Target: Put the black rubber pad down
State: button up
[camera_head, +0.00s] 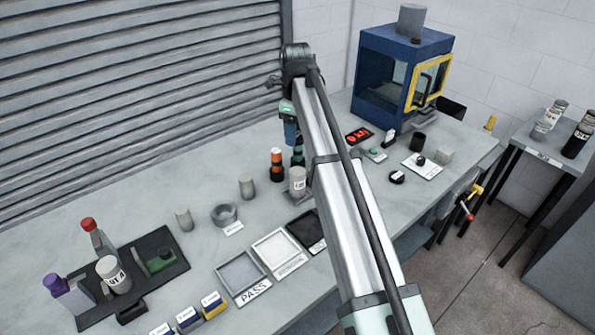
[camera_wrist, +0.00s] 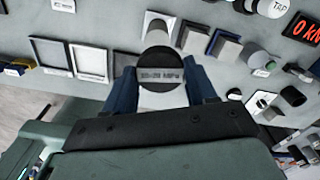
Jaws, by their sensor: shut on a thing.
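My gripper (camera_wrist: 162,88) is shut, its two blue fingers on either side of a round black pad (camera_wrist: 156,58) with a pale printed label strip. A pale grey rounded surface (camera_wrist: 160,99) shows just below the label, between the fingers; I cannot tell how it joins the pad. In the head view my gripper (camera_head: 297,158) points down over the bench, close to a pale labelled cylinder (camera_head: 297,181). The held pad is hard to make out there. I cannot tell whether the pad touches anything beneath it.
The grey bench (camera_head: 200,262) holds a PASS tray (camera_head: 223,287), a white-framed tray (camera_head: 276,268) and a black tray (camera_head: 297,243). A grey ring (camera_head: 223,216) and grey cylinders stand left of my gripper. A blue test cabinet (camera_head: 378,100) stands at the back right.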

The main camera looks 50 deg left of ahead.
aim_at(297, 171)
jog(key=shift+s+d+f+m, duration=0.15)
jog(key=shift+d+m, duration=0.3)
jog(key=shift+m, duration=0.45)
jog(key=shift+f+m, duration=0.15)
jog(key=shift+m, duration=0.15)
notch_tip(297, 171, down, 10)
jog(key=shift+r, duration=0.15)
jog(key=o, duration=1.1)
jog(key=shift+c, duration=0.2)
notch_tip(297, 171, up, 12)
jog(key=shift+r, duration=0.1)
